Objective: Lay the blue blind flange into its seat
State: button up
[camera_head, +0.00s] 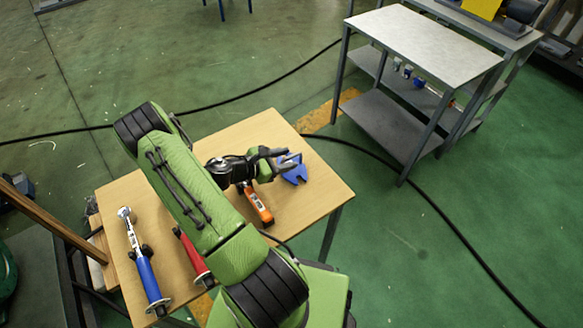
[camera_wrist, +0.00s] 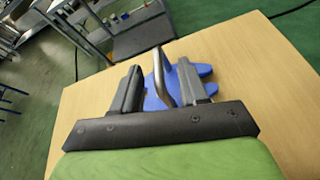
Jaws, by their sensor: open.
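The blue blind flange (camera_head: 295,170) lies on the wooden table near its right edge, partly hidden by my gripper (camera_head: 278,163). In the wrist view the flange (camera_wrist: 203,71) is a flat blue plate with notched edges and an upright grey metal handle. My gripper (camera_wrist: 160,67) is open there, one finger on each side of the handle. Whether a finger touches the handle, I cannot tell. I cannot make out the flange's seat in either view.
An orange tool (camera_head: 258,206) lies just beside my gripper. A blue-handled wrench (camera_head: 146,270) and a partly hidden red-handled tool (camera_head: 191,254) lie at the table's left. A grey shelf cart (camera_head: 430,45) stands back right, with green floor between.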

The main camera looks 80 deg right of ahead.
jog(key=shift+x, duration=1)
jog(key=shift+w, duration=0.1)
grip_shut()
